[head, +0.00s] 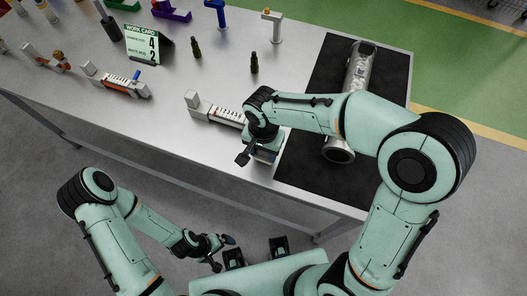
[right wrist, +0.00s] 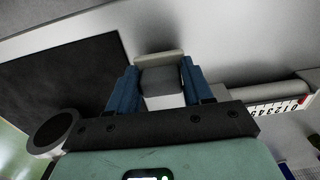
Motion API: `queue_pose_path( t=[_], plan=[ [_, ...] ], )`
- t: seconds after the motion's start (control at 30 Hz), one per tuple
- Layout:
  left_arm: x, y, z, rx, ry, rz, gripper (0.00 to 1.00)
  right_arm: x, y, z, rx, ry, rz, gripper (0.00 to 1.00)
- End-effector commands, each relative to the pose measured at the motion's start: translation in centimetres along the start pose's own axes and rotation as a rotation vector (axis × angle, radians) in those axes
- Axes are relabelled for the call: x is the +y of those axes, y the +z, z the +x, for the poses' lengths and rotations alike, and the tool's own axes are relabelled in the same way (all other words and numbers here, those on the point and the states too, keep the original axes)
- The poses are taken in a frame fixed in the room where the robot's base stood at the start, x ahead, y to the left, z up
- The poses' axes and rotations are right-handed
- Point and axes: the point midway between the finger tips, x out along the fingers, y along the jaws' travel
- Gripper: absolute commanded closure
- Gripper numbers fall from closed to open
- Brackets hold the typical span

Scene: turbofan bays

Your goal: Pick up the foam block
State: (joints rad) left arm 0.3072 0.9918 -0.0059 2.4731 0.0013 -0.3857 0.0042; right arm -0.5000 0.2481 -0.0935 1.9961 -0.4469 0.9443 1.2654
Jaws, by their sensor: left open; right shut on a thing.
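My right gripper (head: 260,154) is low over the table's front edge in the head view. In the right wrist view its blue fingers (right wrist: 158,92) are shut on a grey block (right wrist: 161,80) with a paler plate behind it. This looks like the foam block, but I cannot be sure. The block lies beside the end of a white scaled gauge (right wrist: 272,108); I cannot tell whether they touch. The gauge (head: 218,112) also shows in the head view, partly hidden by my right arm. My left gripper (head: 224,253) is open and empty, off the table's front edge.
A black mat (head: 305,160) with a metal cylinder (head: 357,80) lies right of my right gripper. A second gauge (head: 115,82), a work card (head: 145,45) and two dark bottles (head: 254,63) stand on the table (head: 180,140).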

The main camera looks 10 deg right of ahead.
Motion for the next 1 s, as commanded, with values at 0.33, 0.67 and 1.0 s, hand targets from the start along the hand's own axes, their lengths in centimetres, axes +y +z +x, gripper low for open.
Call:
queue_pose_path(
  t=[0.33, 0.67, 1.0],
  plan=[
    [0.7, -0.5, -1.5, 0.009, 0.003, 0.003, 0.0, -0.1, -0.1, -9.4, 0.005, -0.008, -0.001, 0.8],
    [1.4, -1.1, -2.8, 0.018, 0.006, 0.006, 0.0, -0.1, -0.1, -16.6, 0.003, -0.005, 0.0, 0.8],
    [1.5, -1.2, -3.1, 0.02, 0.007, 0.007, 0.0, 0.0, 0.0, -18.3, 0.0, -0.001, -0.001, 0.8]
  ],
)
